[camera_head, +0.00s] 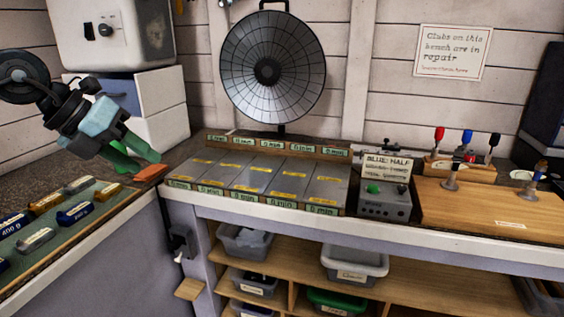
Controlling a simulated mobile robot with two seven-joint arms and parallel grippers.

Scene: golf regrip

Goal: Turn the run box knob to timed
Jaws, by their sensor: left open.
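A small grey control box (398,207) stands on the bench right of the row of slots; it looks like the run box. A green round piece (373,188) shows on it, with small dark marks along its lower front. I cannot tell which part is the knob or read its setting. A card reading "BLUE: HALF" (387,167) stands at its back. My left gripper (133,158) has green fingers, is open and empty, and hangs above the bench corner at the left, well apart from the grey box. My right gripper is not in view.
A round black dish heater (268,72) stands behind the labelled slots (262,178). A wooden board (490,212) with clamps lies right of the grey box. A green mat (60,240) holds several small blocks at left. An orange block (151,173) lies below my left fingers.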

